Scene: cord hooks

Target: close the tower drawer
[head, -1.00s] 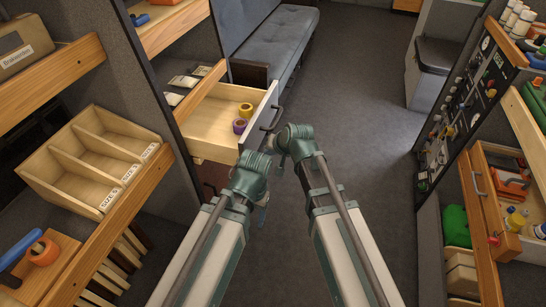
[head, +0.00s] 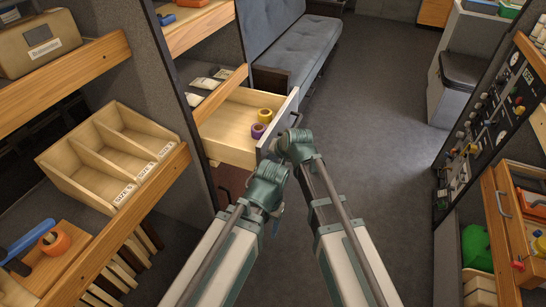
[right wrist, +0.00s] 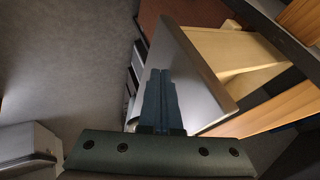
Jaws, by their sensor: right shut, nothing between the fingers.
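The tower drawer (head: 228,138) is a pale wooden drawer with a grey front, pulled out of the tower at upper centre-left in the head view. A yellow tape roll (head: 265,115) and a purple tape roll (head: 258,130) lie inside it. My right gripper (right wrist: 160,100) is shut and empty, with its fingers before the grey drawer front (right wrist: 190,80) in the right wrist view. I cannot tell whether they touch it. In the head view my right wrist covers part of the front and its handle. My left gripper (head: 275,222) hangs below and left; its jaws are unclear.
A wooden divided tray (head: 75,165) sits on the left shelf. A grey couch (head: 295,50) stands behind the drawer. Open floor (head: 375,110) lies to the right, up to a control panel (head: 495,100) and another drawer unit (head: 500,205).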

